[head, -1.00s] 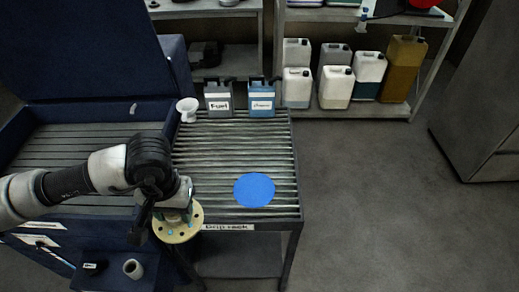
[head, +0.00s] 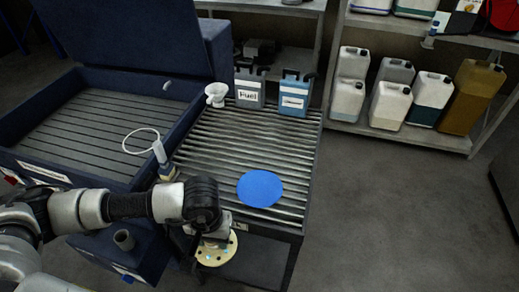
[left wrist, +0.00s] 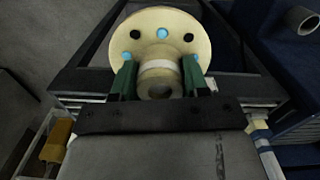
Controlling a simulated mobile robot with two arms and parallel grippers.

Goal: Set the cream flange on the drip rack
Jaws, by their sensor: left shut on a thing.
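The cream flange (head: 222,254) is a round plate with a hub and black and light blue spots around its face. My left gripper (head: 208,236) is shut on it. In the left wrist view the green fingers (left wrist: 161,82) clasp the hub on both sides, with the flange plate (left wrist: 160,22) beyond them. In the head view the flange shows just in front of the rack's front edge, overlapping it in the picture. The drip rack (head: 215,150) is a slatted metal table with a flat blue disc (head: 260,188) on its front right part. My right gripper is not in view.
A white funnel (head: 216,94), a grey Fuel can (head: 249,92) and a blue can (head: 294,97) stand at the rack's back. A blue washer basin (head: 90,125) adjoins on the left, with a brush (head: 161,160) at its edge. The rack's middle is clear.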

